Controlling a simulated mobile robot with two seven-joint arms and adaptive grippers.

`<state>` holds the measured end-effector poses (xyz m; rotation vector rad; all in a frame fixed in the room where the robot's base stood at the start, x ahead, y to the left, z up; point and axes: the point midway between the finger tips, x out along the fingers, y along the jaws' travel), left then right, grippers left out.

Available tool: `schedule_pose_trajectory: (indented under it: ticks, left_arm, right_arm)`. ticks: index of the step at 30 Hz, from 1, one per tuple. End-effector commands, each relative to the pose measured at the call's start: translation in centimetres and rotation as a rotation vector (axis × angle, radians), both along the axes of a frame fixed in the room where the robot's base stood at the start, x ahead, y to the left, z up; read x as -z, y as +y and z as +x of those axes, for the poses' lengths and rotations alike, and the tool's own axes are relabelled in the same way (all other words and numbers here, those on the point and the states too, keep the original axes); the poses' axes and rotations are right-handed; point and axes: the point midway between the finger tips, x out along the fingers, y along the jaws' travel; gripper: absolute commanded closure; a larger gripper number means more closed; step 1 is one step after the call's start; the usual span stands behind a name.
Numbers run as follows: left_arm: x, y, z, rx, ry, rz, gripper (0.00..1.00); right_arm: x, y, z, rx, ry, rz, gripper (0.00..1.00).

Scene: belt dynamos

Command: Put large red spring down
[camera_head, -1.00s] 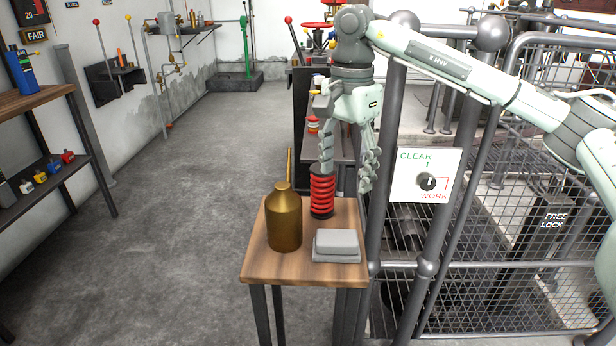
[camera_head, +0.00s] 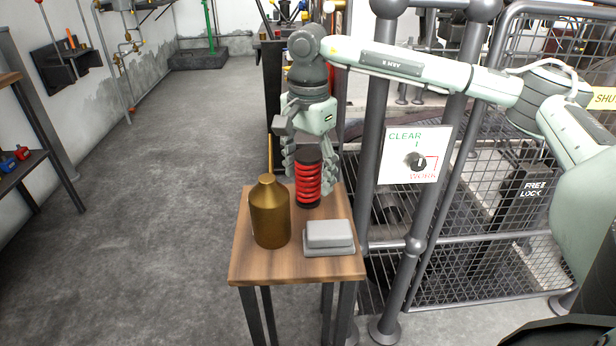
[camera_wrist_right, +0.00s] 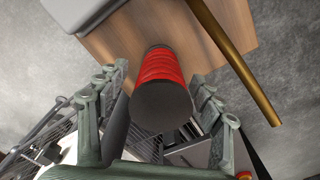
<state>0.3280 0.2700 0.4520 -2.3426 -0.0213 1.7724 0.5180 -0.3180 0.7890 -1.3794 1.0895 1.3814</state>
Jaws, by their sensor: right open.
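The large red spring (camera_head: 307,184), with dark end caps, stands upright on the small wooden table (camera_head: 252,262). My right gripper (camera_head: 309,178) is open around its upper part. In the right wrist view the spring (camera_wrist_right: 160,68) lies between the two spread fingers of the gripper (camera_wrist_right: 160,100), with a visible gap on each side. The spring's dark cap faces that camera. My left gripper is not in view.
A brass oil can (camera_head: 270,212) with a long spout stands left of the spring. A grey block (camera_head: 329,235) lies at the table's front right. A railing with a CLEAR/WORK sign (camera_head: 413,154) is close on the right. Open floor lies left.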

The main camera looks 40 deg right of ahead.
Motion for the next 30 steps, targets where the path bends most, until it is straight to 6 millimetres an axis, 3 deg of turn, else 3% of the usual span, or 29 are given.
schedule_pose_trajectory:
  ticks: [8, 24, 30]
  left_arm:
    - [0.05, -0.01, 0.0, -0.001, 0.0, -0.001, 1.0]
    - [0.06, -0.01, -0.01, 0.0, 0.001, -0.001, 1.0]
    - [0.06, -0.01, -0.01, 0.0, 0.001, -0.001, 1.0]
  right_arm:
    - [0.41, -0.01, 0.01, 0.0, -0.002, 0.0, 0.33]
    - [0.38, -0.01, 0.01, 0.001, -0.001, 0.0, 0.98]
    - [0.27, 0.0, 0.04, 0.001, -0.003, 0.001, 1.0]
